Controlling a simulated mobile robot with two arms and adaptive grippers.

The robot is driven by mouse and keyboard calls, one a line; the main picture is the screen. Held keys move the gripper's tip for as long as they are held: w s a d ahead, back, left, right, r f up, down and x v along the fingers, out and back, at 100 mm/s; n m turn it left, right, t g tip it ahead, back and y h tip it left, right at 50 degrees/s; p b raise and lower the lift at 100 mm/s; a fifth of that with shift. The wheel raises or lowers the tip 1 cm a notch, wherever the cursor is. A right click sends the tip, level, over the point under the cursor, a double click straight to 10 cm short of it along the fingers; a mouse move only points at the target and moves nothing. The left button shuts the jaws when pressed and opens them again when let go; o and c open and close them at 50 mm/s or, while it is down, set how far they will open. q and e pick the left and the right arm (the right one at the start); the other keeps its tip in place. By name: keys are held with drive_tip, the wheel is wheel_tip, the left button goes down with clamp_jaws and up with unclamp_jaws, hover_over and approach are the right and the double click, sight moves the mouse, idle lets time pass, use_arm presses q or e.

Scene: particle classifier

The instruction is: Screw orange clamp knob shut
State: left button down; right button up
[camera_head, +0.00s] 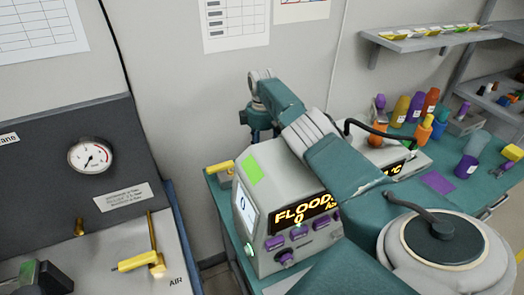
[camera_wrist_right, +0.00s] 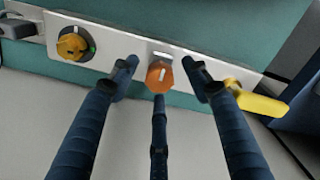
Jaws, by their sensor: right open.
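The orange clamp knob (camera_wrist_right: 160,75) is a small faceted knob on a pale metal strip (camera_wrist_right: 135,45) in the right wrist view. My right gripper (camera_wrist_right: 162,68) is open, with its dark blue fingers around the knob. One finger is to the left, one to the right, and a third comes up from below with its tip close under the knob. I cannot tell whether any finger touches it. In the head view my right arm reaches over the instrument, and I cannot make out the knob there. My left gripper is not in view.
In the right wrist view a yellow rotary knob (camera_wrist_right: 73,43) is left of the orange knob, and a yellow handle (camera_wrist_right: 262,104) is close to the right finger. The head view shows an instrument with a lit display (camera_head: 306,211), several colored bottles (camera_head: 400,112) and a gauge panel (camera_head: 60,175).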

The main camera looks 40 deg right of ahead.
drive_tip(key=shift+r, duration=0.1)
drive_tip(key=c, duration=1.1)
drive_tip(key=shift+c, duration=0.2)
